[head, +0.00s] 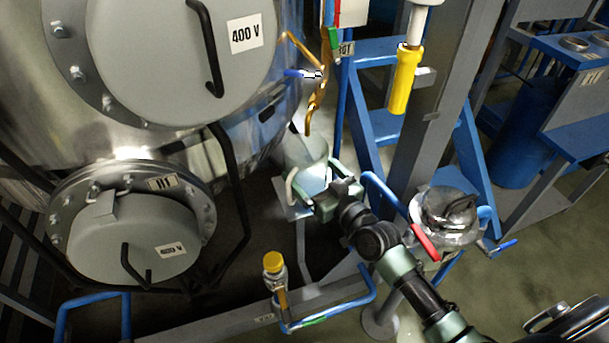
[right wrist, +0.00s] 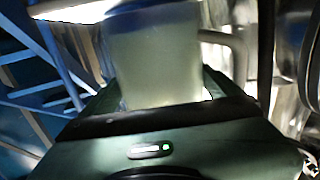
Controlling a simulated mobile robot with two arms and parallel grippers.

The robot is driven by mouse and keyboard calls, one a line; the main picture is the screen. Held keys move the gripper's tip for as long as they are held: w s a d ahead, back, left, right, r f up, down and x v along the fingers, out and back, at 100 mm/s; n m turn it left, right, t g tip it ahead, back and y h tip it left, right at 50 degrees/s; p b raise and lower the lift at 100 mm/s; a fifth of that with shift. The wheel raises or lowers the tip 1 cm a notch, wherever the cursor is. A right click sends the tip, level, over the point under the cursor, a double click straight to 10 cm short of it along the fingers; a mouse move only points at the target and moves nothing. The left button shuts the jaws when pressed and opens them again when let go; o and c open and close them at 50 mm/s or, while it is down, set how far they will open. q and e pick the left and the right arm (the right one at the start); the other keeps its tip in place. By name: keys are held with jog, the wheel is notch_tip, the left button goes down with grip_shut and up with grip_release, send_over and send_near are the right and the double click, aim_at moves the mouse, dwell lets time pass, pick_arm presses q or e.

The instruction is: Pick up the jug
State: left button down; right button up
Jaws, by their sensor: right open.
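The jug (head: 305,158) is a pale, translucent vessel with a light handle, standing on a small plate under a brass tap beside the steel tank. My right gripper (head: 325,198) is at the jug's near side, with its green jaws open around the lower body. In the right wrist view the jug (right wrist: 155,55) fills the space beyond the gripper's green body, and its handle shows on the right. Whether the fingers touch the jug cannot be told. My left gripper is not in view.
A steel tank with grey round covers (head: 135,235) fills the left. The brass tap (head: 318,100) hangs just above the jug. Blue frame bars and a grey post (head: 430,110) stand to the right. A yellow-capped valve (head: 273,263) and blue pipe are in front.

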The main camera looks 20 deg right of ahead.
aim_at(295, 156)
jog(key=x, duration=0.4)
jog(key=shift+a+f, duration=0.1)
jog(key=shift+f, duration=0.05)
jog(key=c, duration=1.3)
jog(key=shift+c, duration=0.5)
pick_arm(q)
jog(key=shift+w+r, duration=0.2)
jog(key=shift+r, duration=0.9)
